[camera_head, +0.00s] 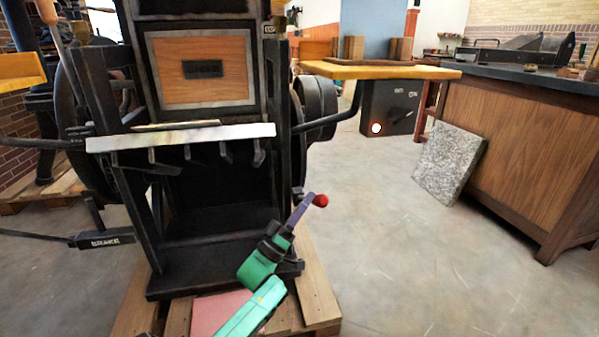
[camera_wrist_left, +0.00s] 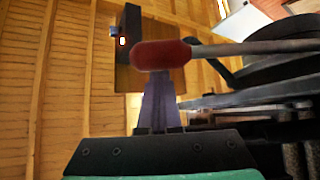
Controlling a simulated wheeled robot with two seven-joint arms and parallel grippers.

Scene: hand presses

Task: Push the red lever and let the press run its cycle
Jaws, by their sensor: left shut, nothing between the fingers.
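The black press (camera_head: 200,190) stands at the left of the head view, with a wood front panel near its top. The lever's red knob (camera_head: 320,200) shows at its lower right, right at the tips of my left gripper (camera_head: 309,201). In the wrist view the red knob (camera_wrist_left: 160,54) lies across the purple fingertips (camera_wrist_left: 159,80), and its grey rod (camera_wrist_left: 250,47) runs off to the right. My left gripper is shut with nothing held. Whether the fingertips touch the knob I cannot tell. In the head view the rod is not clearly visible. My right gripper is not in view.
The press stands on a wooden pallet (camera_head: 318,292). A yellow shelf (camera_head: 385,71) juts out at its right, above a dark box (camera_head: 390,107) with a lit round light. A stone slab (camera_head: 450,162) leans on a wooden counter (camera_head: 520,150). The floor at right is clear.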

